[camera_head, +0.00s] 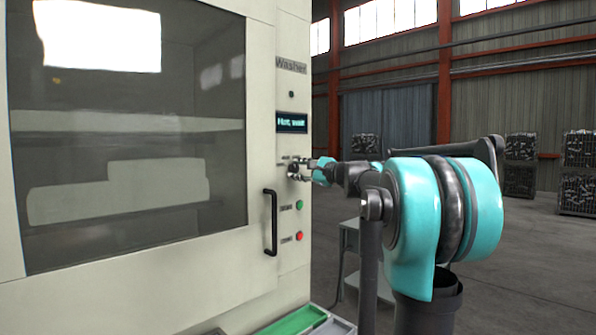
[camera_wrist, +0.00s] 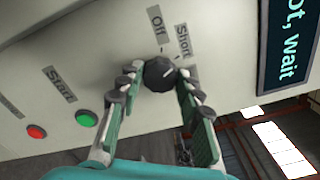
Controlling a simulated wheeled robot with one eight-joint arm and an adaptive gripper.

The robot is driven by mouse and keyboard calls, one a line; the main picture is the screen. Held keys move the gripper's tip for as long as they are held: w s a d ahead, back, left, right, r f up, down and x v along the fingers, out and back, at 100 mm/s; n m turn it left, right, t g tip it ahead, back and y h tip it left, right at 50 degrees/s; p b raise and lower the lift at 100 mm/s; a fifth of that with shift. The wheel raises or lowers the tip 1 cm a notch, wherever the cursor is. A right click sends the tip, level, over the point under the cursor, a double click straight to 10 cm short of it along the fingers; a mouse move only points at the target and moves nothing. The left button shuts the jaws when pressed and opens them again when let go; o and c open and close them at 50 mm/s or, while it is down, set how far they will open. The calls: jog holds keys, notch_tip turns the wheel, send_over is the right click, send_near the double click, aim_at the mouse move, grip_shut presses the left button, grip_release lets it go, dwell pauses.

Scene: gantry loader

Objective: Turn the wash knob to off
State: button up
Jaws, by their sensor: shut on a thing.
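The wash knob (camera_wrist: 159,74) is a dark round knob on the washer's pale control panel, below the labels "Off" (camera_wrist: 157,26) and "Short" (camera_wrist: 183,42). My gripper (camera_wrist: 161,79) is shut on the knob, one finger on each side. In the head view my gripper (camera_head: 300,169) reaches the panel from the right and largely covers the knob (camera_head: 292,171). I cannot tell for sure which label the knob's mark points to.
The washer display (camera_head: 291,122) reads "Hot, wait". A green button (camera_head: 299,205) and a red button (camera_head: 299,236) sit below the knob. A black door handle (camera_head: 270,222) stands out to the left. Open floor (camera_head: 530,270) lies to the right.

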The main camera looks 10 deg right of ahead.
jog(key=n, duration=0.4)
jog(key=shift+n, duration=2.3)
jog(key=o, duration=1.2)
jog(key=shift+c, duration=0.2)
jog(key=v, duration=1.2)
